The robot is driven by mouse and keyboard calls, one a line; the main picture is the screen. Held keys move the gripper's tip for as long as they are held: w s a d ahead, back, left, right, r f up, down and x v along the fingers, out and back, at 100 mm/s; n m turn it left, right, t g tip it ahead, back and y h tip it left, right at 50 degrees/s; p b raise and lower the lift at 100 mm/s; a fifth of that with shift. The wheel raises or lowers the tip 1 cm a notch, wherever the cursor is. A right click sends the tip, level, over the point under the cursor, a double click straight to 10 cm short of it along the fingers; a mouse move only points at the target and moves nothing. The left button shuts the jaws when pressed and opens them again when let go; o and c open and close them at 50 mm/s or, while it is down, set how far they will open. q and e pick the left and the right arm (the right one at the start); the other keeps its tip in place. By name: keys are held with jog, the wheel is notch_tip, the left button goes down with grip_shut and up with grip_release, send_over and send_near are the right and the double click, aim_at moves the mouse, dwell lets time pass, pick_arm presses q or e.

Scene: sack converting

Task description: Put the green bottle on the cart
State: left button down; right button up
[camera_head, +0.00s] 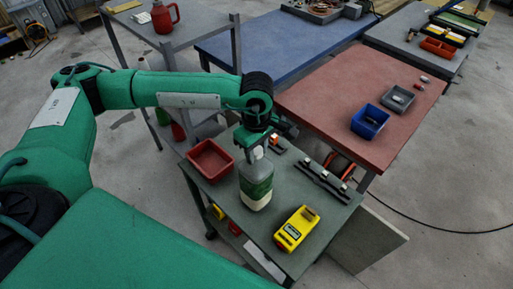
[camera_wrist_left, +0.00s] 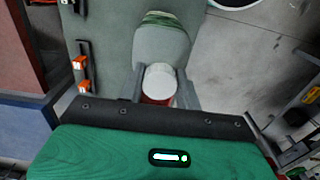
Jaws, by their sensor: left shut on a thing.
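A grey bottle with green bands (camera_head: 257,181) is upright over the middle of the grey-green cart top (camera_head: 322,211). My left gripper (camera_head: 257,146) is shut on its upper part from above. The bottle's base appears at or very near the cart top; I cannot tell for sure whether it touches. In the left wrist view the same bottle (camera_wrist_left: 160,45) shows its white cap between the fingers of my left gripper (camera_wrist_left: 161,90). The cart top also shows there (camera_wrist_left: 108,30). My right gripper is not in view.
Around the bottle on the cart are a red bin (camera_head: 210,160), a yellow device (camera_head: 297,229) and a dark rail with clips (camera_head: 322,182). A red-topped table (camera_head: 330,95) with a blue bin (camera_head: 369,121) stands behind. A red jug (camera_head: 165,17) is on another table.

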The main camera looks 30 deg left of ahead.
pick_arm(q)
jog(key=shift+f, duration=0.2)
jog(key=shift+f+b, duration=0.15)
jog(key=shift+b, duration=0.15)
jog(key=c, duration=1)
grip_release()
